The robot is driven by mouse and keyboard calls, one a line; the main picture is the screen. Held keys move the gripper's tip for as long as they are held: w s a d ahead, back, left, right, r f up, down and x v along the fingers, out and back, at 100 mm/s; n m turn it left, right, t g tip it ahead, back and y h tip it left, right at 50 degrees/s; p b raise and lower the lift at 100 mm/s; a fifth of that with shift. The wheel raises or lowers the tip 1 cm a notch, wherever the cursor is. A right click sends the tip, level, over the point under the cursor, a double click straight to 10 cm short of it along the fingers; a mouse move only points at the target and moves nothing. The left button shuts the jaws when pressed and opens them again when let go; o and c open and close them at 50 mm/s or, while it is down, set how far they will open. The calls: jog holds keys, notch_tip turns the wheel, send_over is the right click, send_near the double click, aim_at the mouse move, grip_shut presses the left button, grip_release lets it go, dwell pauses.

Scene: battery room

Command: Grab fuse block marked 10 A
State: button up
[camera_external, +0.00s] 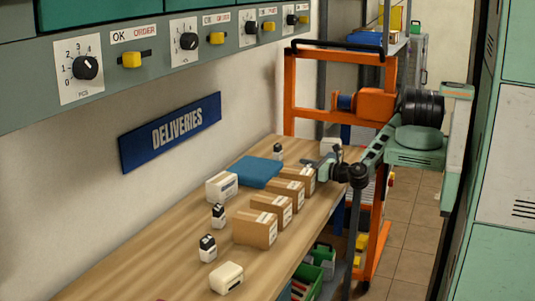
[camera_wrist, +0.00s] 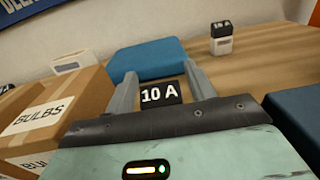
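A small block with a black face marked "10 A" (camera_wrist: 161,93) sits between the two grey fingers of my gripper (camera_wrist: 162,82) in the wrist view. The fingers flank it on its left and right with little or no gap. I cannot tell whether they press on it. Its lower part is hidden by the gripper body. In the external view my gripper (camera_external: 318,163) is low over the far part of the wooden bench, next to the row of cardboard boxes. The marked block cannot be made out there.
Cardboard boxes (camera_external: 255,228) line the bench, and one marked "BULBS" (camera_wrist: 45,110) stands close left of my gripper. A blue flat case (camera_wrist: 148,58) lies beyond it. A white block with a black top (camera_wrist: 221,41) stands farther right. Another blue item (camera_wrist: 295,115) is near right.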

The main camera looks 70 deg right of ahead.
jog(key=c, duration=0.8)
